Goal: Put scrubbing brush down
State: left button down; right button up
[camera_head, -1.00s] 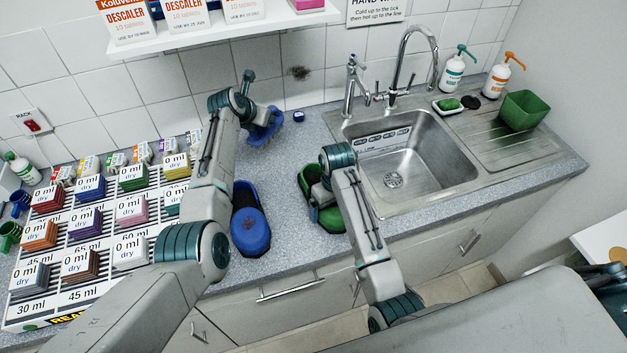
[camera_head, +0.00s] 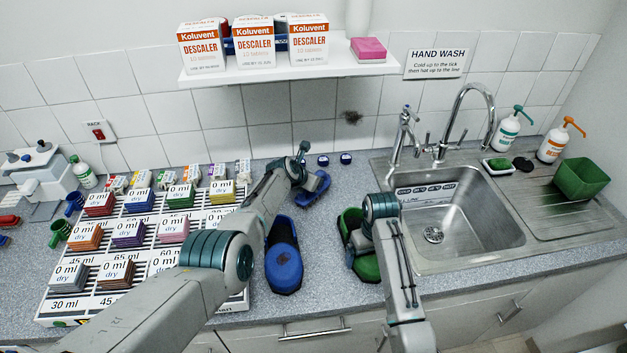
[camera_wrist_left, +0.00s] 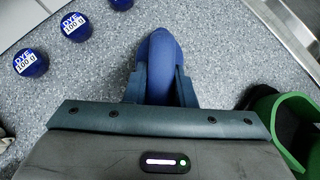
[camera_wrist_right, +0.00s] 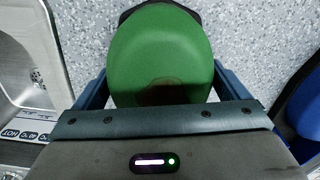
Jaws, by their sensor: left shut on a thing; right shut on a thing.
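The blue scrubbing brush (camera_head: 315,187) is in my left gripper (camera_head: 305,179), low over the worktop behind the blue shoe-like thing. In the left wrist view the brush's rounded blue back (camera_wrist_left: 158,52) sits between the two fingers. Its bristle side is hidden there, and I cannot tell whether it touches the worktop. My right gripper (camera_head: 365,238) is shut on a green shoe-like thing (camera_head: 367,268) at the front of the worktop, left of the sink. Its smooth green end (camera_wrist_right: 160,50) fills the space between the fingers in the right wrist view.
A blue shoe-like thing (camera_head: 283,268) stands between my arms. Small blue-lidded dye jars (camera_wrist_left: 77,26) stand near the brush. A rack (camera_head: 150,262) with labelled blocks is at left, the sink (camera_head: 455,222) at right. The worktop between brush and sink is clear.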

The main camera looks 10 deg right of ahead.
pick_arm(q)
jog(key=c, duration=1.2)
grip_release()
jog(key=shift+f, duration=0.1)
jog(key=shift+r, duration=0.2)
jog(key=shift+s+a+r, duration=0.3)
jog(key=shift+s+r, duration=0.1)
jog(key=shift+r, duration=0.15)
jog(key=v, duration=1)
jog(key=shift+a, duration=0.15)
jog(key=shift+s+r, duration=0.1)
jog(key=shift+r, duration=0.05)
